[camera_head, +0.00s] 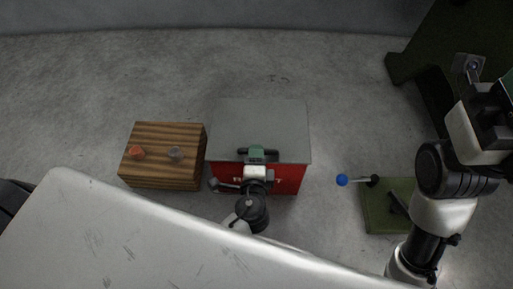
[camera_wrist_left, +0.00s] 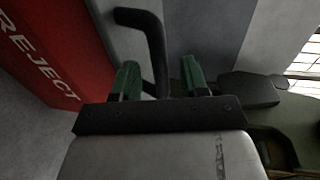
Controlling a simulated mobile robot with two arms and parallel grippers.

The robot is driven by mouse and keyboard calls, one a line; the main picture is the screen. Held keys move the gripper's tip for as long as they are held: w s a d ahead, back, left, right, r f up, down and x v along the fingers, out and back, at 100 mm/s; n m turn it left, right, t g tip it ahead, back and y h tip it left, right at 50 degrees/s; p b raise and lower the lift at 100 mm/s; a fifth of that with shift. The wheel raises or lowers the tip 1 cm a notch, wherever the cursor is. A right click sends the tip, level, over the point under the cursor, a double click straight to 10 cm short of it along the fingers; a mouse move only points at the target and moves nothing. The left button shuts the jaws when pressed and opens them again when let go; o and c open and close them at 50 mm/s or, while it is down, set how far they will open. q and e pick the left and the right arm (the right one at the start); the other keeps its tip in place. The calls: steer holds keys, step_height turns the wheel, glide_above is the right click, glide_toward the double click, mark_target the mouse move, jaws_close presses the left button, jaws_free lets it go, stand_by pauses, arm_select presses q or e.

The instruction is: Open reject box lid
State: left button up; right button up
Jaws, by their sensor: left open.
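The reject box (camera_head: 287,182) is red with a grey lid (camera_head: 260,120) and stands on the floor in the middle of the head view. The lid lies flat over the box, shut. In the left wrist view the red box wall (camera_wrist_left: 50,55) carries the word REJECT. A black bent handle (camera_wrist_left: 150,40) reaches down between the green fingers of my left gripper (camera_wrist_left: 160,80). The fingers are open, with visible gaps beside the handle. In the head view my left gripper (camera_head: 257,154) is over the lid's front edge. My right gripper (camera_head: 505,88) is partly cut off at the right edge.
A wooden block (camera_head: 165,180) with an orange and a grey knob stands left of the box. A pale table surface (camera_head: 130,240) fills the lower left. Floor behind the box is clear.

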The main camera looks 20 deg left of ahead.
arm_select(q)
steer(key=shift+b+x, duration=0.4)
steer(key=shift+x, duration=1.85)
steer(key=shift+c, duration=0.2)
jaws_close()
